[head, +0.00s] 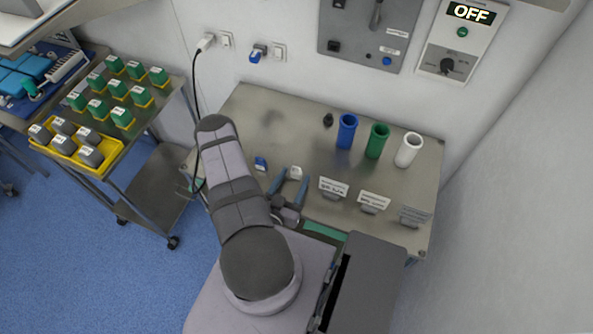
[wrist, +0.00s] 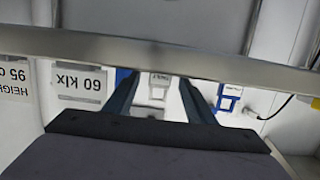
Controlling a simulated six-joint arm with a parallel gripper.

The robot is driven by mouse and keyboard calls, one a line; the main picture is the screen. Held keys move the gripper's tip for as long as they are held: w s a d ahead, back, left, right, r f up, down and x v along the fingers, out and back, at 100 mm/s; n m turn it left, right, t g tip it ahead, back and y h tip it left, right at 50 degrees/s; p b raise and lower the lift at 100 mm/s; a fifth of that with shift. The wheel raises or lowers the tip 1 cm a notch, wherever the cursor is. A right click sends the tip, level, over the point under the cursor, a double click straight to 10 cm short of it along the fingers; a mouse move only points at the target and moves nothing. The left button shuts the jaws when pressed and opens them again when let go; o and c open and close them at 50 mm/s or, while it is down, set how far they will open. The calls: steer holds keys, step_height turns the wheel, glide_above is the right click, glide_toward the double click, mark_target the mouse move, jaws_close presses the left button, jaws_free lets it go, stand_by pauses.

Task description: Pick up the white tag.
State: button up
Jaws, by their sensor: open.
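The white tag (head: 296,172) lies on the metal table, just beyond and between the fingertips in the head view. In the wrist view the white tag (wrist: 160,79) also shows between the two blue fingers. My gripper (head: 291,179) is open and empty, with its fingers pointing toward the tag; it also shows in the wrist view (wrist: 157,86). I cannot tell its exact height above the table. A blue tag (head: 261,164) lies to the left of the white one, outside the fingers; the blue tag also shows in the wrist view (wrist: 229,98).
Small label cards (head: 333,187) stand to the right of the gripper on the metal table (head: 258,115). Blue (head: 346,131), green (head: 377,141) and white (head: 408,149) cups stand at the back right. A black cable (head: 196,90) hangs from the wall socket behind my arm.

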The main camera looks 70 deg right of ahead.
mark_target(296, 167)
steer(key=shift+p+x, duration=0.45)
steer(key=shift+x, duration=0.9)
steer(key=c, duration=1.1)
steer(key=shift+r, duration=0.15)
step_height(296, 167, up, 8)
steer(key=p, duration=0.6)
steer(key=shift+p, duration=0.35)
steer(key=shift+r+b, duration=0.3)
steer(key=shift+r, duration=0.6)
